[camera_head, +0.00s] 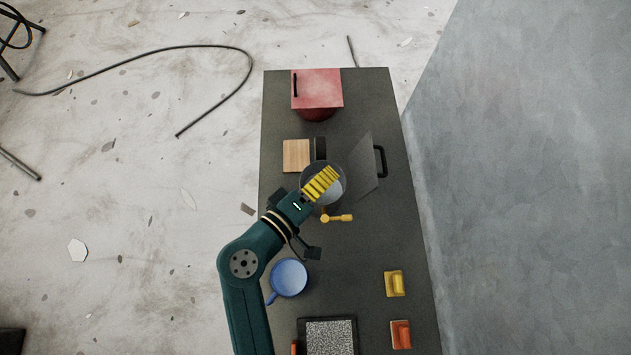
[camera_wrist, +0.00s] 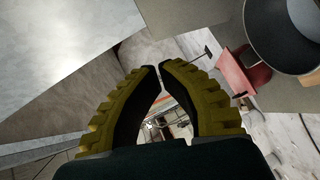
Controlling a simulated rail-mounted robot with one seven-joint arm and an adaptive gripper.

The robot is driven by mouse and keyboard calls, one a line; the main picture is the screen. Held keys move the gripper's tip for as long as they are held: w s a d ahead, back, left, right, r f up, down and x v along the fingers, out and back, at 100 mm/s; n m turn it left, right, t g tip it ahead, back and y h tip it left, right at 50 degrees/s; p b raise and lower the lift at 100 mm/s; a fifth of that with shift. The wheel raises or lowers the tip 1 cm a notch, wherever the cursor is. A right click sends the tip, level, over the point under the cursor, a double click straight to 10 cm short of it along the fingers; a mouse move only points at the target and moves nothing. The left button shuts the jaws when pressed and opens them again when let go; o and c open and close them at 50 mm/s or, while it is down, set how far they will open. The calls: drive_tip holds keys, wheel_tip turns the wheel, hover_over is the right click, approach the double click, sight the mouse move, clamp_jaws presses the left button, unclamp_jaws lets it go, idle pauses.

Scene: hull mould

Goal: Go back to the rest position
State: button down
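My gripper (camera_head: 333,176) has yellow ribbed fingers. In the head view it is over a round grey vessel (camera_head: 308,196) near the middle of the dark table (camera_head: 281,110), and it hides part of that vessel. In the wrist view my gripper (camera_wrist: 158,67) shows its two fingertips close together, with a narrow gap at the tips and nothing held between them. The height of the fingers above the vessel is hard to tell.
Near my arm are a yellow lever (camera_head: 338,217), blue mug (camera_head: 289,277), wooden block (camera_head: 296,155) and upright grey panel (camera_head: 366,165) with a black handle. A red box (camera_head: 317,88) stands at the far end. Yellow (camera_head: 394,284) and orange blocks (camera_head: 401,334) lie near right.

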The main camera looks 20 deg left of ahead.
drive_tip(key=v, duration=0.3)
drive_tip(key=shift+s+a+r, duration=0.1)
drive_tip(key=shift+s, duration=0.1)
